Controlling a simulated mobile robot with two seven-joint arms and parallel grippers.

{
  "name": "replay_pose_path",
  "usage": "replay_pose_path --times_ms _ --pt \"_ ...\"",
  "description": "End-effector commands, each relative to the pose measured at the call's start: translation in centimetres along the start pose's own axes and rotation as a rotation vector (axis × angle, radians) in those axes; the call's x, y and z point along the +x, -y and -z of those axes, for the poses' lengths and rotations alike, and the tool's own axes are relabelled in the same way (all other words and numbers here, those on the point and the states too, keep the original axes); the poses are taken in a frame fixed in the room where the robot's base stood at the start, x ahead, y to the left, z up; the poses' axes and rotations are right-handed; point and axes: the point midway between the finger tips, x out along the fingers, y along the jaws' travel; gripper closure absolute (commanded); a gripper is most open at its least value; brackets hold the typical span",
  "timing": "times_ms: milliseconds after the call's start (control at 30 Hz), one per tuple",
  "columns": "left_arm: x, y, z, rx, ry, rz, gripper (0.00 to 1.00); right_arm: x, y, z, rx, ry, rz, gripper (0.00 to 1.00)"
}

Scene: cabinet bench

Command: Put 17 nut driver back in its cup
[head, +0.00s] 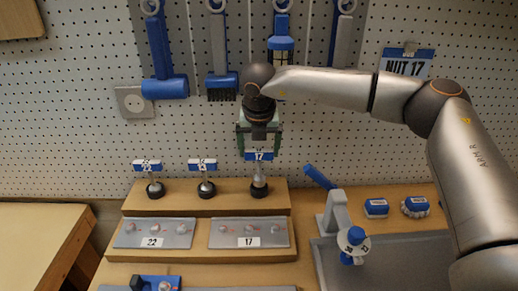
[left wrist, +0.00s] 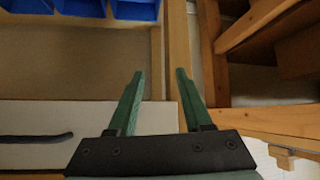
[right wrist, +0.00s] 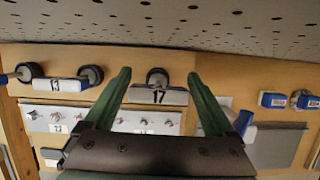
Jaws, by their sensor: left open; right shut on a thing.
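The 17 nut driver, with its blue and white 17 tag (head: 259,156), hangs upright below my right gripper (head: 258,134), which is shut on its upper end. Its lower end is at the right-hand dark cup (head: 259,191) on the wooden block; I cannot tell whether the tip is inside or just above. The tag sits slightly higher than the neighbouring ones. In the right wrist view the 17 tag (right wrist: 158,96) lies between the fingers (right wrist: 160,88), with a dark ring behind it. My left gripper (left wrist: 157,100) is open and empty.
The 22 driver (head: 154,188) and another driver (head: 206,188) stand to the left in the same block (head: 180,205). Grey plates with knobs lie in front. A grey blue-handled fixture (head: 340,215) stands at right. A pegboard with hanging tools rises behind.

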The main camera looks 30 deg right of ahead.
Motion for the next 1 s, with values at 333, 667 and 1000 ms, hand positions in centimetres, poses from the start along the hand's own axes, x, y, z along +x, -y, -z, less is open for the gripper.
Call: replay_pose_path --times_ms 333,667,1000 --pt "0.2 0.0 -0.1 0.0 -0.001 0.0 0.5 0.2 0.0 0.1 0.001 0.001 -0.001 0.97" --pt "0.6 0.1 -0.6 0.001 -0.001 0.0 0.5 0.9 0.0 0.3 0.001 0.001 -0.002 0.97" --pt "1.0 0.1 -1.0 0.001 -0.001 0.0 0.5 1.5 0.0 0.5 0.001 0.001 -0.002 0.97"
